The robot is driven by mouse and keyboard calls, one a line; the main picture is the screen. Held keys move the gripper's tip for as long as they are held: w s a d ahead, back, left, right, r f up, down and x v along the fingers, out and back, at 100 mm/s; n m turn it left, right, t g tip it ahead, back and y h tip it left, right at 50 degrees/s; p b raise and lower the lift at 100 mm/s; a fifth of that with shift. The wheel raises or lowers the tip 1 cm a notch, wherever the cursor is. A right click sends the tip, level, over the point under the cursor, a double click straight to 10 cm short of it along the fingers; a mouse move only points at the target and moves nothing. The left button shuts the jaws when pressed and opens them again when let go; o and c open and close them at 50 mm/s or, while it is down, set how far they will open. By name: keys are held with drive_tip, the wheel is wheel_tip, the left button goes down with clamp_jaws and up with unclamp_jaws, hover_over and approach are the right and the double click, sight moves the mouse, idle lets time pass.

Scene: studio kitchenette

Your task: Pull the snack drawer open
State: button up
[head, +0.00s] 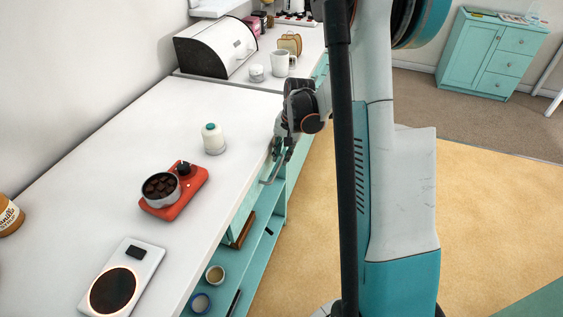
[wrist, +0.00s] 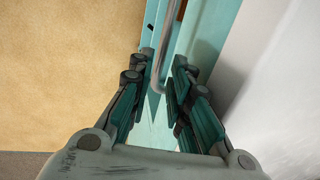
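The snack drawer has a teal front (head: 243,212) under the white counter's edge, and it looks shut or nearly so. Its silver bar handle (head: 272,170) stands out from the front. In the wrist view the handle (wrist: 160,55) runs down between my finger pads. My gripper (head: 279,152) is at the counter's edge, pointing down at the far end of the handle. In the wrist view my gripper (wrist: 165,68) is open, with one finger on each side of the bar. I cannot tell whether either finger touches it. My arm hides part of the cabinet.
Open shelves (head: 232,268) below the drawer hold cups (head: 215,275). The yellow floor (head: 490,220) to the right is clear.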

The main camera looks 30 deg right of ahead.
drive_tip(key=shift+w+a+f, duration=0.15)
drive_tip(key=shift+w+f, duration=0.05)
drive_tip(key=shift+f, duration=0.85)
clamp_jaws()
